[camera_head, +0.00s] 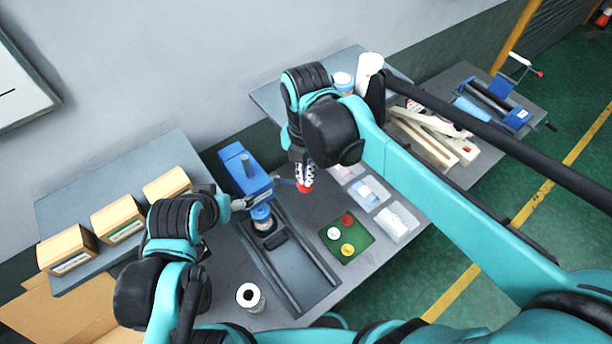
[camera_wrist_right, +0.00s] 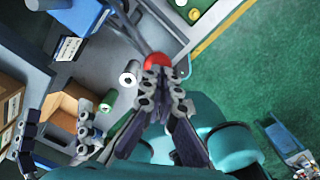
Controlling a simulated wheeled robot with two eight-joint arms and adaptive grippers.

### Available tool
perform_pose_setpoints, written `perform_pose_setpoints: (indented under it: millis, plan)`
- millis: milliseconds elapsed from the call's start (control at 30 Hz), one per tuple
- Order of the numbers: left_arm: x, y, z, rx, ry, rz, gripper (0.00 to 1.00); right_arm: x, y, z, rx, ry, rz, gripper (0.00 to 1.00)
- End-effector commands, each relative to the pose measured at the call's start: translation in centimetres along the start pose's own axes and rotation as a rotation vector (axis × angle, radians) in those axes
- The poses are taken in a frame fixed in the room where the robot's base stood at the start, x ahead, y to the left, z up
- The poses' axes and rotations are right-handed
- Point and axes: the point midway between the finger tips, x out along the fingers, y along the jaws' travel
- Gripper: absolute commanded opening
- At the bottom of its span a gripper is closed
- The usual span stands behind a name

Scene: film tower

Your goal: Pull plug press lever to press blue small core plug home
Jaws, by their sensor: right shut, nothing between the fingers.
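The plug press (camera_head: 243,170) is a blue machine standing on a dark base with rails. Its lever (camera_head: 286,182) reaches right and ends in a red knob (camera_head: 305,188), which also shows in the right wrist view (camera_wrist_right: 157,61). My right gripper (camera_head: 303,180) is shut and empty, its fingertips at the knob; whether they touch it I cannot tell. A pale cylinder with a blue upper part (camera_head: 262,214) stands under the press head; I cannot make out a separate blue small plug. My left gripper (camera_head: 240,203) is beside the press, its fingers too small to read.
A green mat (camera_head: 327,252) holds red, white and yellow plugs. A white roll (camera_head: 250,298) stands at the front of the bench. Labelled bags (camera_head: 397,222) lie right of the mat. Cardboard boxes (camera_head: 118,218) stand on the left shelf.

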Motion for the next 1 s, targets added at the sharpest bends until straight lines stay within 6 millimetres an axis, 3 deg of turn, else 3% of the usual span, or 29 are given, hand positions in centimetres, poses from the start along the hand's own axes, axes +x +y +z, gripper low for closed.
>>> perform_pose_setpoints:
  millis: [400, 800, 1000]
  plan:
    - [-0.3, 0.0, -0.2, 0.0, 0.0, 0.0, 0.85, -0.5, 0.2, 0.1, 0.0, 0.0, 0.0, 0.0]
    - [-3.0, 0.0, -2.1, 0.0, 0.0, 0.0, 0.85, -5.1, 0.2, 0.1, -0.001, 0.0, 0.0, 0.0]
    - [-3.0, 0.0, -2.2, 0.0, 0.0, 0.0, 0.85, -5.3, 0.2, 0.1, -0.001, 0.0, 0.0, 0.0]
